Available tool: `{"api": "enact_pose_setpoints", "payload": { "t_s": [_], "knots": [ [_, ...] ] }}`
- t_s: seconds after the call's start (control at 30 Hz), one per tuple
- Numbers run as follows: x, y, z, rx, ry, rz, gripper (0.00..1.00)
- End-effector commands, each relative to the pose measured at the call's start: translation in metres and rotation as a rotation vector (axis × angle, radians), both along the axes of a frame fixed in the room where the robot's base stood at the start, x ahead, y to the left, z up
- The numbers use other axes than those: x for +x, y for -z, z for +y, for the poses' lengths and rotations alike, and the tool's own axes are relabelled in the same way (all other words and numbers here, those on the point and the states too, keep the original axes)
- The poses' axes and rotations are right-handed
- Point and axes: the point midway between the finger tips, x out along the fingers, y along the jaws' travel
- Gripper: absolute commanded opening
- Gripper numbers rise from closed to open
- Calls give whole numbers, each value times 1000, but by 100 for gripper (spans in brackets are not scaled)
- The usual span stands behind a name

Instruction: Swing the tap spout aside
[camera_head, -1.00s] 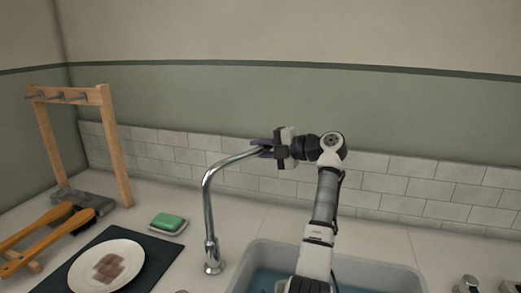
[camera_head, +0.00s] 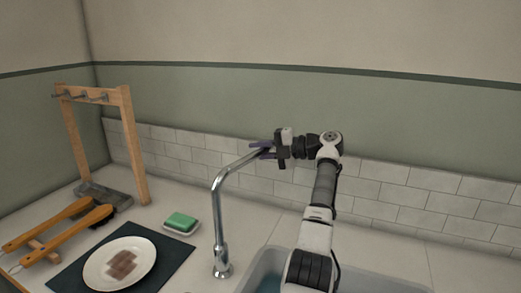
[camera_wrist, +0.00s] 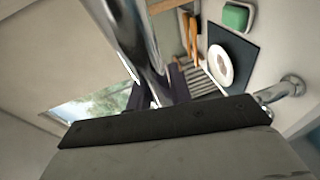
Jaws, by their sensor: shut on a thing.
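The chrome tap stands at the sink's back left edge, and its bent spout (camera_head: 236,168) slopes up to the right toward the tiled wall. My gripper (camera_head: 263,150) is shut on the spout near its free end, with dark fingers on either side of the tube. In the wrist view the shiny spout (camera_wrist: 132,35) runs down between the fingers, and part of my gripper (camera_wrist: 158,88) shows behind it. The very tip of the spout is hidden by my gripper.
The sink (camera_head: 262,263) lies below my arm. To the left are a green soap on a dish (camera_head: 181,222), a plate (camera_head: 103,276) on a dark mat (camera_head: 178,252), wooden-handled brushes (camera_head: 68,237) and a wooden rack (camera_head: 134,150). The tiled wall (camera_head: 385,190) is close behind my gripper.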

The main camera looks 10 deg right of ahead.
Motion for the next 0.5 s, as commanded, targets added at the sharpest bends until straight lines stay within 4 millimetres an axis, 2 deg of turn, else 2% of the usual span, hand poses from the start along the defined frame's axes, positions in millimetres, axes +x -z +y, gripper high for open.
{"api": "enact_pose_setpoints", "payload": {
  "t_s": [0.43,0.47,0.5],
  "knots": [
    [0,0,0,0,-3,0,0],
    [0,0,0,0,-3,0,22],
    [0,0,0,0,-3,0,27]
  ]
}}
